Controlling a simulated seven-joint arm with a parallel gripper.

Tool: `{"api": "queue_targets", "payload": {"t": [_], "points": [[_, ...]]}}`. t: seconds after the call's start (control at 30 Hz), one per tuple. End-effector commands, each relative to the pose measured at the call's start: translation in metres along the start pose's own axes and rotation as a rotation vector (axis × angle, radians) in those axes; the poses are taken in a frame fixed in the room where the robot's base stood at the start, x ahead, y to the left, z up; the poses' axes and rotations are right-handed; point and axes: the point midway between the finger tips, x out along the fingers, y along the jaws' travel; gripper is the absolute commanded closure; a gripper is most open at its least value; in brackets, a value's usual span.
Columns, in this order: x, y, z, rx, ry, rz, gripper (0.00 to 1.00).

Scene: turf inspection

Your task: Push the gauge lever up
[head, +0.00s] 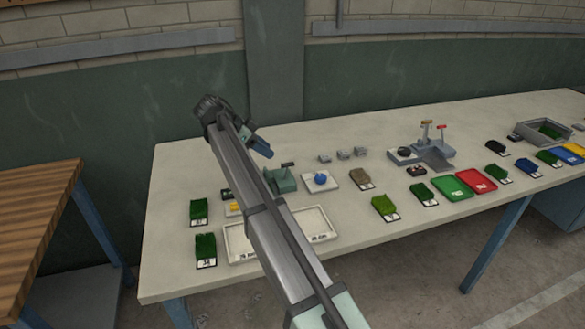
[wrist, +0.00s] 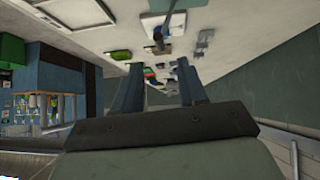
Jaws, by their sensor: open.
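A grey-green device (head: 281,180) with a dark lever (head: 287,165) on top stands on the table, just right of my arm in the head view. No label shows which one is the gauge. My gripper (head: 262,146) is above the table near the grey-green device, apart from its lever as far as I can see. In the wrist view my gripper (wrist: 159,66) has its two fingers spread with nothing held between them.
A white tray (head: 240,250) lies partly behind my arm. A board with a blue object (head: 320,180) sits right of the grey-green device. Turf samples (head: 384,206), green and red trays (head: 450,188) and small grey blocks (head: 343,155) spread rightward. A wooden table (head: 35,215) stands left.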

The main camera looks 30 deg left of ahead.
Motion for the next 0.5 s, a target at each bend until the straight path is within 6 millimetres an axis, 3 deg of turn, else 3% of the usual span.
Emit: {"api": "queue_targets", "payload": {"t": [0.5], "points": [[0.088,0.001,-0.001,-0.001,0.001,0.0,0.58]]}}
